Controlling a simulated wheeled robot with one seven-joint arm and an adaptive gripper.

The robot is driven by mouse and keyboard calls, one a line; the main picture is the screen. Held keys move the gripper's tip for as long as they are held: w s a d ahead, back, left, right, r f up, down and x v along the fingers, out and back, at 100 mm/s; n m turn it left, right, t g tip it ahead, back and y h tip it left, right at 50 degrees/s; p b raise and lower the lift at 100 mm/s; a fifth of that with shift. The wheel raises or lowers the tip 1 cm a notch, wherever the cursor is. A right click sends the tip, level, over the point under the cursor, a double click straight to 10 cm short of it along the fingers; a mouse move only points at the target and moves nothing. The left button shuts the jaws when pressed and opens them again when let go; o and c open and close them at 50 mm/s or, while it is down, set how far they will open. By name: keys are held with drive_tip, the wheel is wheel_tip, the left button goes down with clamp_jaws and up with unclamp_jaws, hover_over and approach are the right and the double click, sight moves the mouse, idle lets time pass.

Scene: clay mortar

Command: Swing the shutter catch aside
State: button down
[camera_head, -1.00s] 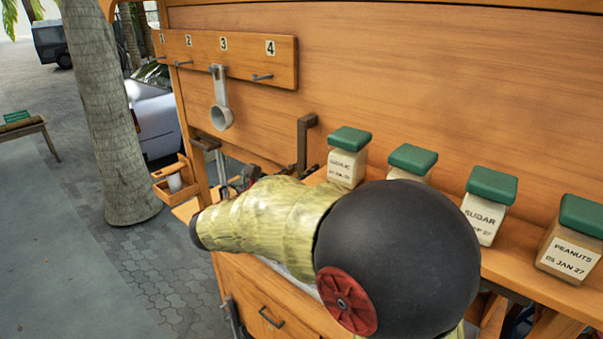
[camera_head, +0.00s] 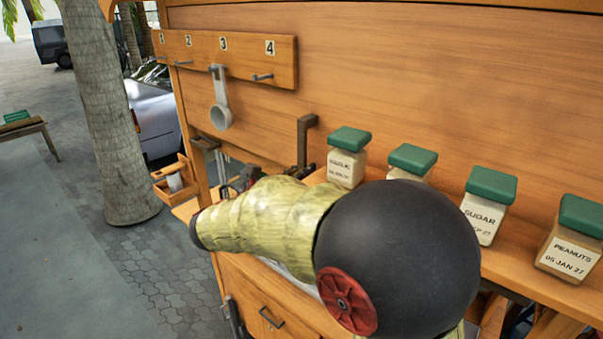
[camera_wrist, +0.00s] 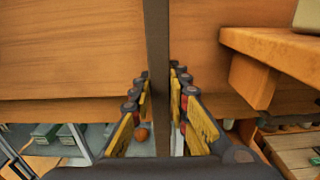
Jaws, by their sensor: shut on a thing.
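The shutter catch (camera_head: 303,143) is a dark metal bar with a short bent top, standing against the wooden shutter left of the jars. In the wrist view the catch (camera_wrist: 157,45) runs as a dark upright bar down between the fingers. My gripper (camera_wrist: 160,85) has its yellow-padded fingers on both sides of this bar and is shut on it. In the head view my gripper (camera_head: 285,172) shows only in part beside the lower catch, behind my arm. The catch's lower end is hidden there.
Several green-lidded jars, among them a sugar jar (camera_head: 485,215) and a peanuts jar (camera_head: 570,245), stand on the shelf at right. In the wrist view a wooden bracket (camera_wrist: 255,80) is right of the gripper.

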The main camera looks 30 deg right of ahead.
drive_tip(key=shift+w+a+r+m+b, duration=0.2)
drive_tip(key=shift+w+a+m+b, duration=0.1)
drive_tip(key=shift+w+m+b, duration=0.45)
drive_tip(key=shift+w+a+r+m+b, duration=0.25)
drive_tip(key=shift+w+m+b, duration=0.35)
drive_tip(key=shift+w+m, duration=0.25)
drive_tip(key=shift+w+a+r+m+b, duration=0.15)
drive_tip(key=shift+w+a+m+b, duration=0.15)
drive_tip(key=shift+w+m+b, duration=0.5)
drive_tip(key=c, duration=1.7)
unclamp_jaws()
drive_tip(key=v, duration=1.2)
